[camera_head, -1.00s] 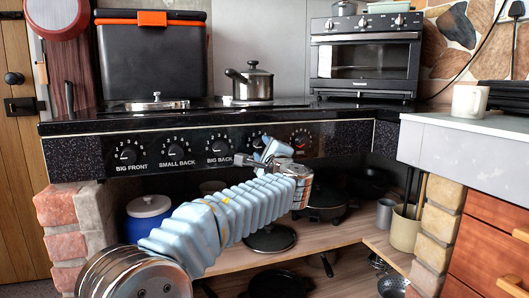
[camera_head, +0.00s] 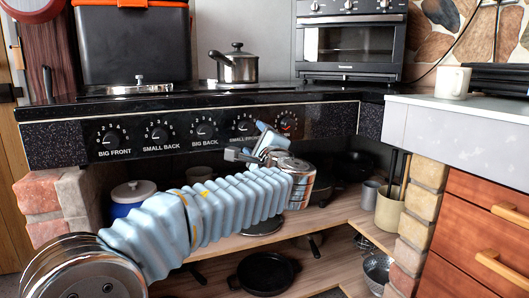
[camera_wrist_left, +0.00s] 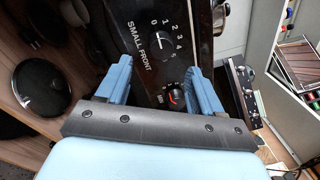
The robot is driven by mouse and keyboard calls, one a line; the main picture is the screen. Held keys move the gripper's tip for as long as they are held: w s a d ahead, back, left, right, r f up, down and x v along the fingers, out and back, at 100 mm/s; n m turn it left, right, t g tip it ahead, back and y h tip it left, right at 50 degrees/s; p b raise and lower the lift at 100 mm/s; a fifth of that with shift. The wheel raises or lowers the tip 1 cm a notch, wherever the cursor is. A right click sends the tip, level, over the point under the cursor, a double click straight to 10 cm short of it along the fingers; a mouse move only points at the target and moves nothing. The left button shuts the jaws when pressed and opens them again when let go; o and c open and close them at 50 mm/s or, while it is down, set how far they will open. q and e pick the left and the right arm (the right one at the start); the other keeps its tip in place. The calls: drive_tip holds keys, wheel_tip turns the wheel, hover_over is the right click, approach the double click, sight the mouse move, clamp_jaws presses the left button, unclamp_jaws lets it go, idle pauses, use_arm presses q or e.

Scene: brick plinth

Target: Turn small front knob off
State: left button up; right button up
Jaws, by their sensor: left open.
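The small front knob (camera_head: 243,125) is a dark dial with white numbers on the black stove panel, its label partly hidden by my gripper. In the left wrist view the knob (camera_wrist_left: 161,41) lies beyond the fingertips, between their lines, beside the words SMALL FRONT. The exact setting of its pointer is too small to tell. My left gripper (camera_head: 252,148) is open and empty, just below and in front of this knob. Its blue fingers (camera_wrist_left: 157,75) stand apart in the wrist view, with no clear contact on the knob. My right gripper is not in view.
Other dials, such as big back (camera_head: 204,129) and a red-lit one (camera_head: 287,121), flank the knob. A saucepan (camera_head: 235,65) and an oven (camera_head: 350,42) stand above. A shelf with pans (camera_head: 264,272) lies below, and a grey counter (camera_head: 455,115) juts out right.

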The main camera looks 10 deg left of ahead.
use_arm(q)
drive_tip(key=v, duration=0.7)
drive_tip(key=shift+f, duration=0.1)
drive_tip(key=w+f+m+g+h, duration=0.2)
drive_tip(key=w+f+g+h, duration=0.15)
drive_tip(key=f, duration=1.35)
drive_tip(key=s+d+f+n+g+h, duration=0.15)
drive_tip(key=s+f+g, duration=0.25)
drive_tip(key=f, duration=1)
drive_tip(key=s+f+n+g+h, duration=0.2)
drive_tip(key=s+f+g+h, duration=0.15)
drive_tip(key=f, duration=1.05)
drive_tip(key=s+f+n+g+h, duration=0.55)
drive_tip(key=s+f+n, duration=1.15)
drive_tip(key=s+f, duration=0.55)
wheel_tip(320, 180, up, 17)
drive_tip(key=p, duration=1.7)
drive_tip(key=shift+s+r+t, duration=0.2)
drive_tip(key=shift+r+t, duration=0.05)
drive_tip(key=shift+t, duration=0.2)
